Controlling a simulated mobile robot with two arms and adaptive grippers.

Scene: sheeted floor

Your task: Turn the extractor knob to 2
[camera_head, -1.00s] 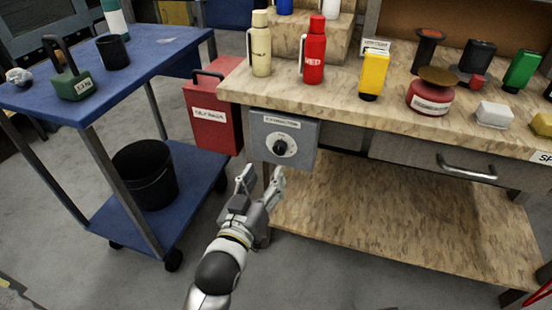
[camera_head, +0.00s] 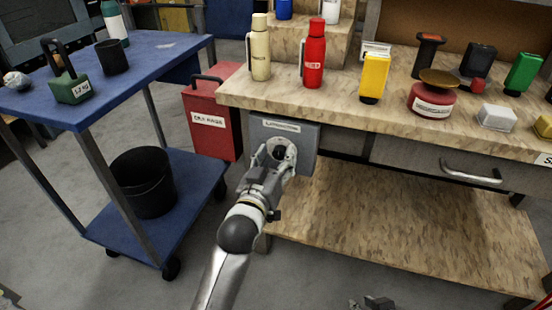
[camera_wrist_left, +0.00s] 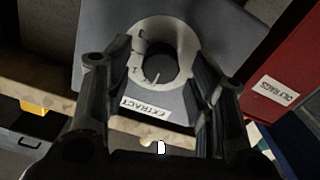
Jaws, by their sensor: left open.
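The extractor box (camera_head: 305,138) is a grey panel under the bench's left front edge, with a label strip along its top. Its dark round knob (camera_head: 279,152) sits on a pale dial, partly hidden by my left gripper (camera_head: 273,158). In the left wrist view the panel is upside down, with the knob (camera_wrist_left: 153,64) inside a pale ring (camera_wrist_left: 178,40) of small marks. The knob's setting cannot be read surely. My left gripper (camera_wrist_left: 158,58) is open, its fingers on either side of the knob; contact cannot be told. Part of my right gripper (camera_head: 372,304) shows at the bottom edge.
A red box (camera_head: 212,125) stands left of the panel. A blue cart (camera_head: 150,65) with a black bin (camera_head: 145,182) is further left. Bottles and containers stand on the bench top (camera_head: 330,95). A drawer handle (camera_head: 470,168) juts out at right.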

